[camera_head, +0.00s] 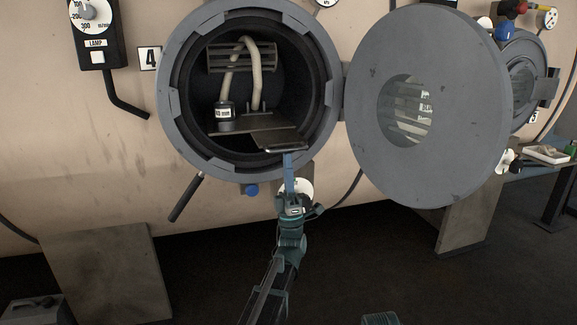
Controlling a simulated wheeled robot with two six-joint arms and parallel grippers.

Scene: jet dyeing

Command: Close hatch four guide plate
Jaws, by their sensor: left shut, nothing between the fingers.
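Hatch four (175,100) is a round grey opening in the beige vessel wall, with the number 4 label at its left. Its thick round door (440,150) stands swung open to the right. The guide plate (270,138) is a flat grey-brown plate low in the opening, with its front edge reaching out towards the lower right rim. My left gripper (288,160) is shut and empty, pointing up, with its blue fingertips just below the plate's front edge. I cannot tell whether they touch it. My right gripper is not in view.
Inside the hatch are a pale looped rope (255,75), a slatted grille (225,58) and a dark labelled cylinder (224,115). A black handle (186,198) hangs below left. Another hatch (525,75) and a side table (540,165) are at the right. Dark floor lies below.

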